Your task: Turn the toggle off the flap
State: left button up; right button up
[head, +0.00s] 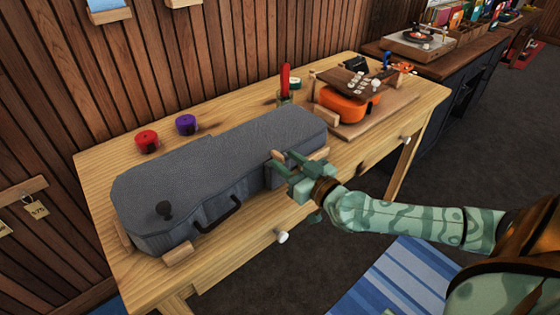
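A grey ukulele case (225,160) lies closed on the wooden workbench, with a dark handle (218,217) on its front side. My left gripper is not in view.
Wooden blocks (177,255) stand against the case. A red tin (147,141) and a purple tin (186,124) stand behind it. An orange ukulele (345,102) lies at the bench's right. White drawer knobs (282,236) stick out in front. The bench's front left strip is clear.

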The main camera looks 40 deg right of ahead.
aim_at(277, 157)
jog(key=shift+w+a, duration=0.1)
jog(key=shift+w, duration=1.1)
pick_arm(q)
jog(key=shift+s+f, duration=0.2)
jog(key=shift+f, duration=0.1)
